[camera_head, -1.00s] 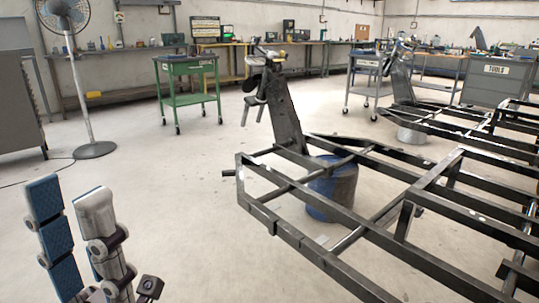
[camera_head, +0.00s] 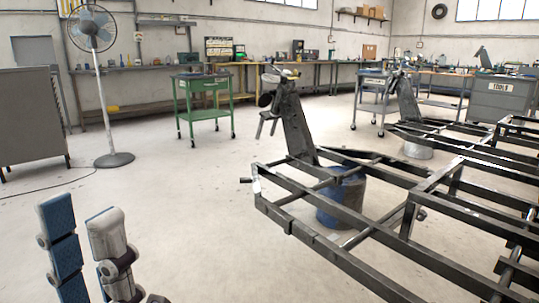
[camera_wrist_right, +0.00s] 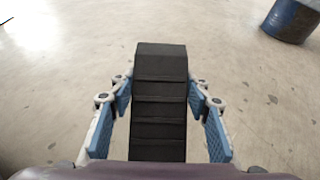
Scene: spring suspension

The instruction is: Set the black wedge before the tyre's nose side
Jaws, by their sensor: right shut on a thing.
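The black wedge (camera_wrist_right: 160,105), with ridges across its face, is in the right wrist view. My right gripper (camera_wrist_right: 161,92) is shut on it, with blue-padded fingers on both sides. The wedge's far end extends past the fingertips, with floor visible around it. The wedge and right gripper do not show in the head view. My left gripper (camera_head: 82,218) is open and empty at the lower left of the head view.
A black tube frame (camera_head: 330,240) fills the right side, over a blue drum (camera_head: 341,200). The drum also shows in the right wrist view (camera_wrist_right: 290,20). A green cart (camera_head: 203,105), a standing fan (camera_head: 103,90) and a grey cabinet (camera_head: 30,120) stand behind. Floor between is clear.

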